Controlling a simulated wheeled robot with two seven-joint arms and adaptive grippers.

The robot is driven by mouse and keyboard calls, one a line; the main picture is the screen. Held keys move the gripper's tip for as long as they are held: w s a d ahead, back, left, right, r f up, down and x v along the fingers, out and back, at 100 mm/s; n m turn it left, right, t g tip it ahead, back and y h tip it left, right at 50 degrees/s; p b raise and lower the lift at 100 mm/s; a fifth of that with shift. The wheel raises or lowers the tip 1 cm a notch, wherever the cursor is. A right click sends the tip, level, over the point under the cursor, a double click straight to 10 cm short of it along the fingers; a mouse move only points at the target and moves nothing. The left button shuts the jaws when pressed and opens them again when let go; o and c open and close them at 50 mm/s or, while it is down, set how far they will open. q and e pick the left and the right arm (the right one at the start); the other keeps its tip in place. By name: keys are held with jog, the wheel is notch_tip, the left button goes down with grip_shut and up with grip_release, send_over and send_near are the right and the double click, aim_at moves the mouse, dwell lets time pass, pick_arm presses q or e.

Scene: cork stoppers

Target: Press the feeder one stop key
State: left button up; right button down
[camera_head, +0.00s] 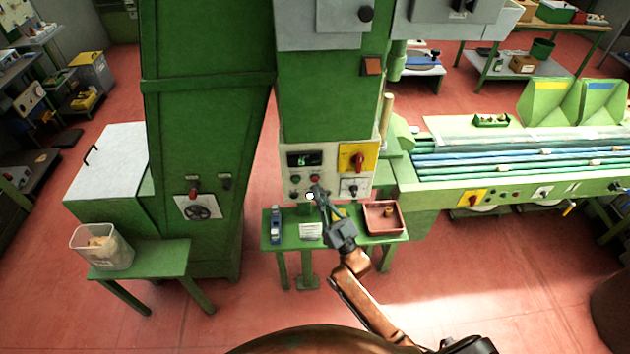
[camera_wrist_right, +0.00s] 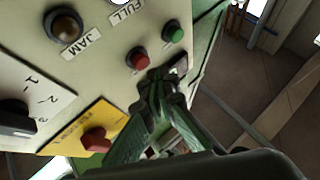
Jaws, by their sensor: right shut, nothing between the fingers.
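The control panel (camera_head: 325,182) is on the front of the green machine cabinet. In the right wrist view a red button (camera_wrist_right: 138,58) sits beside a green button (camera_wrist_right: 174,34) on the cream panel (camera_wrist_right: 103,65); no feeder label can be read by them. My right gripper (camera_head: 316,192) reaches up to the lower part of the panel. Its fingers are shut and empty. In the wrist view the fingertips (camera_wrist_right: 167,80) are close beside the red button, which shows unobstructed; I cannot tell whether they touch the panel. My left gripper is not in view.
Nearby panel parts are a red rotary switch on a yellow plate (camera_wrist_right: 95,140), a brown JAM lamp (camera_wrist_right: 66,26) and a black knob (camera_wrist_right: 15,117). Below the panel a green shelf (camera_head: 290,242) holds a blue item (camera_head: 276,226) and a red tray (camera_head: 384,218).

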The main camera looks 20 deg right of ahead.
jog(key=s+p, duration=0.1)
jog(key=s, duration=0.1)
jog(key=s+a+p, duration=0.1)
jog(key=s, duration=0.1)
jog(key=shift+s+a, duration=0.2)
jog(key=shift+s, duration=0.2)
dwell(0.7)
